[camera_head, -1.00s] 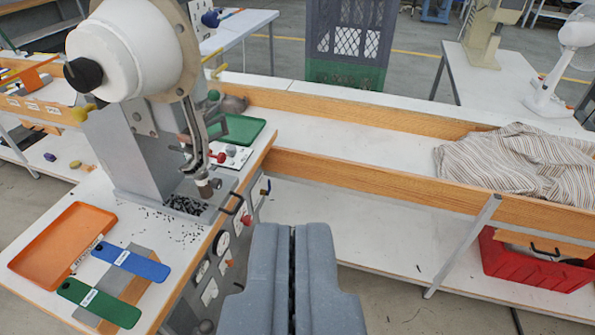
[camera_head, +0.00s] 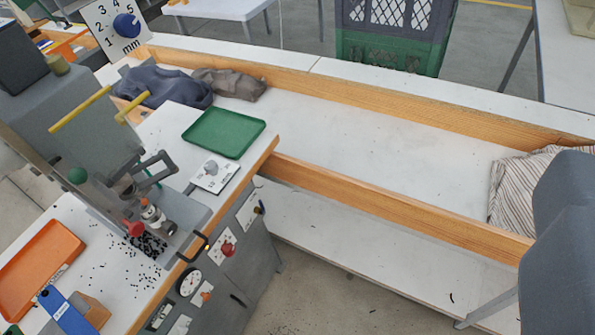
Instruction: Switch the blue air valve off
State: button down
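The other finger is not clearly in view, so the opening cannot be read. Nothing is seen held.
The cabinet also carries a red knob (camera_head: 228,249) and a round gauge (camera_head: 189,283). A black handle (camera_head: 193,247) juts at the table edge. A green tray (camera_head: 224,132) lies above. Wooden rails (camera_head: 400,205) and striped cloth (camera_head: 510,185) border the right; the lower shelf is mostly clear.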

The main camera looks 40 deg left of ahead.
aim_at(262, 212)
jog(key=u, duration=0.25)
jog(key=i, duration=0.9)
jog(key=u, duration=0.5)
